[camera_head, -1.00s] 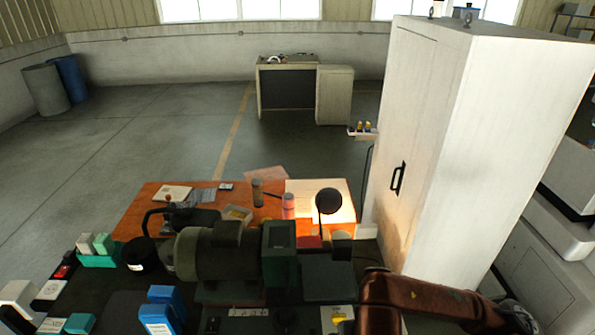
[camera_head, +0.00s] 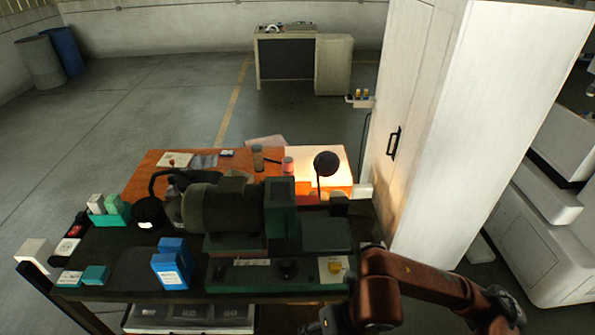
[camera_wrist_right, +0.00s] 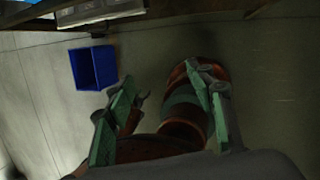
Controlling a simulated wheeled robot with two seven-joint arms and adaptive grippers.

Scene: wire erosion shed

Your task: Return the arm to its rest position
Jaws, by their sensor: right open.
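My right arm (camera_head: 425,275) enters from the lower right in the head view, bends at an elbow in front of the workbench's right end, and runs down toward the bottom edge. Its gripper cannot be made out clearly there. In the right wrist view my right gripper (camera_wrist_right: 163,80) shows two green-lined fingers spread apart, with nothing held between them. A copper-coloured part of my own body shows behind the fingers, above the grey floor. My left arm and gripper are not in view.
The dark workbench (camera_head: 120,262) carries a green grinder-like machine (camera_head: 225,208), blue boxes (camera_head: 170,268) and small cartons. An orange table (camera_head: 145,185) with a lamp stands behind. A tall white cabinet (camera_head: 470,130) stands right. A blue bin (camera_wrist_right: 93,68) sits on the floor.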

